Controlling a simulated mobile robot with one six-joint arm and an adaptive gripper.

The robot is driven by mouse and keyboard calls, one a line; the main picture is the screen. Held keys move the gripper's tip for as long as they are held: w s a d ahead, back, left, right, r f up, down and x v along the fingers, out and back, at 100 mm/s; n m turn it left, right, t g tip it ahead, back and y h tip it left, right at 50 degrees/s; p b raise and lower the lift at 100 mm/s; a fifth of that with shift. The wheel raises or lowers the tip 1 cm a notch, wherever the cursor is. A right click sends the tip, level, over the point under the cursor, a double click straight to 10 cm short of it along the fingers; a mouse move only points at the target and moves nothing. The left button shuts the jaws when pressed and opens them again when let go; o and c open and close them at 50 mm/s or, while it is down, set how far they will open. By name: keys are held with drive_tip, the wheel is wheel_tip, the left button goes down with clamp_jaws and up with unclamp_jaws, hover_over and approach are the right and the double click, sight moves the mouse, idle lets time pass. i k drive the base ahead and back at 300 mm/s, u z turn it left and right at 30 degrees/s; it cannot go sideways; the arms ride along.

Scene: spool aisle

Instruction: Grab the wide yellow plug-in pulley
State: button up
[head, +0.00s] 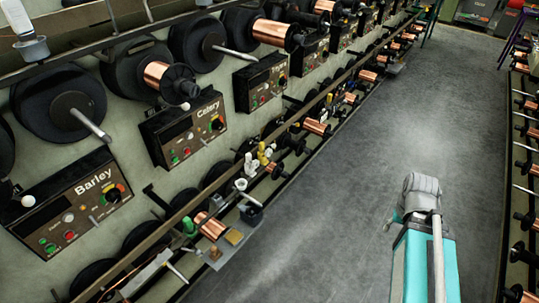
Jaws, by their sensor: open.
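Small yellow parts (263,156) stand on the low rail below the Celary control box, beside a cream-white part (249,166). They are too small to tell which of them is the wide plug-in pulley. My arm (422,192), grey above a teal body, is at the lower right, over the aisle floor and well apart from the yellow parts. I cannot make out my gripper's fingers in this view.
A grey plate (228,243) juts out at the near end of the rail. The grey floor (340,190) is clear. A spool rack (527,160) edges the right.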

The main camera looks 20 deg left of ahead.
sight(262, 153)
drive_tip(key=k, duration=0.85)
drive_tip(key=u, duration=1.25)
drive_tip(key=i, duration=1.65)
drive_tip(key=z, duration=0.05)
